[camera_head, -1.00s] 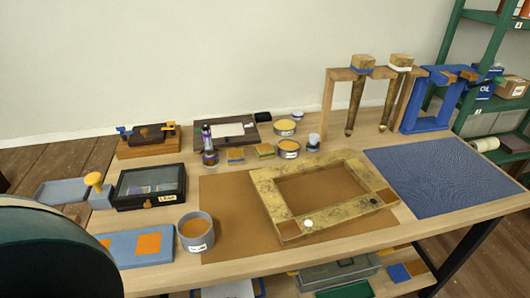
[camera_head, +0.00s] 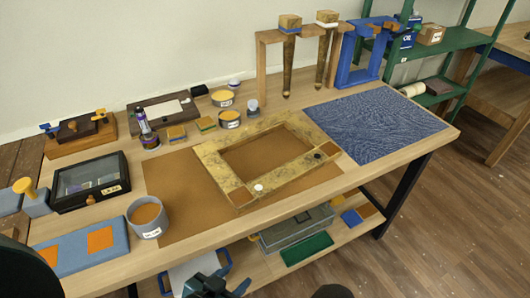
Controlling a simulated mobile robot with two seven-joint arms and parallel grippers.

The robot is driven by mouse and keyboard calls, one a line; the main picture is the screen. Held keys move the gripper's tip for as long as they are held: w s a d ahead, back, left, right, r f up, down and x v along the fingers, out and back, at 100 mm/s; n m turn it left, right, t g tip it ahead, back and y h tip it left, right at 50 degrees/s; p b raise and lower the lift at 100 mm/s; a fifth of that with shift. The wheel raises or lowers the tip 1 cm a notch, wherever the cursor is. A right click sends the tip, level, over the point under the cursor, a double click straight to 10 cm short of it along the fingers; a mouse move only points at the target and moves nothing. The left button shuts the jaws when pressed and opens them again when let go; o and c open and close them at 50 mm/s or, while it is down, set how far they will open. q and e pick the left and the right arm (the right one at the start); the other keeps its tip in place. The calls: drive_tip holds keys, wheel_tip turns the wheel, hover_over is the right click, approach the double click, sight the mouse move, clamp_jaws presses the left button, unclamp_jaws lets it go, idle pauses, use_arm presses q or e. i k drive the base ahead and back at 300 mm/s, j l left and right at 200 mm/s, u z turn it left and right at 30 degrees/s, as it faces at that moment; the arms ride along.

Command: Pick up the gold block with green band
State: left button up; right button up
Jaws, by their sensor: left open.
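The gold block with green band (camera_head: 205,124) sits on the table behind the frame's left corner. A similar gold block with blue band (camera_head: 176,132) is just left of it. My left gripper (camera_head: 212,284) shows dark at the bottom edge, partly cut off, open and empty. It appears well in front of the table's near edge, far from the green-banded block. My right gripper cannot be made out.
The gold frame (camera_head: 215,178) lies on a brown mat (camera_head: 165,205). Tins (camera_head: 229,120) and a purple-labelled bottle (camera_head: 147,134) stand near the blocks. A wooden stand (camera_head: 262,75) rises behind. A blue mat (camera_head: 375,120) is clear. A shelf below holds a grey box (camera_head: 295,230).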

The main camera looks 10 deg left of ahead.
sight(206, 125)
drive_tip(key=l, duration=1.3)
drive_tip(key=i, duration=0.05)
